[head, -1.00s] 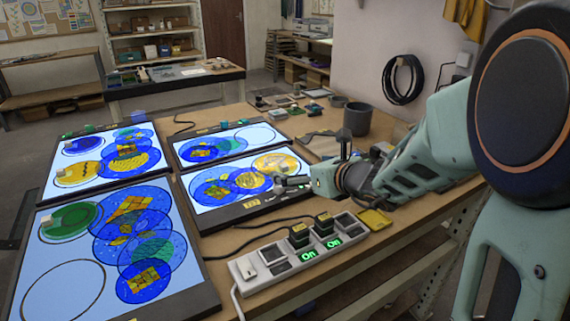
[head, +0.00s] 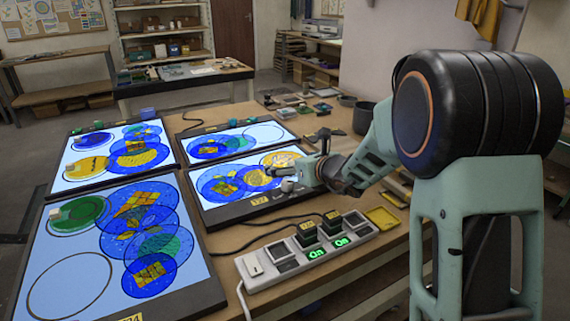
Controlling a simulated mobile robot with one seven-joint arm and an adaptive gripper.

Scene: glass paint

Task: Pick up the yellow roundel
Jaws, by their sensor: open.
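Yellow roundels lie on the lit panels, and I cannot tell which one the task means. One yellow roundel (head: 283,158) is at the right end of the near right panel (head: 238,211). A smaller yellow disc (head: 257,178) overlaps blue discs beside it. Another yellow roundel (head: 86,166), with a small block on it, lies on the far left panel. My gripper (head: 279,179) is open, low over the right part of the near right panel, at the near edge of its yellow roundel. The fingers are small and partly hide the discs; contact cannot be told.
A power strip (head: 308,254) with black plugs and green displays lies in front of the panels, its cables running left. A yellow tray (head: 382,218) is to its right. A dark cup (head: 364,117) stands behind my arm. Blue and green discs cover much of the panels.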

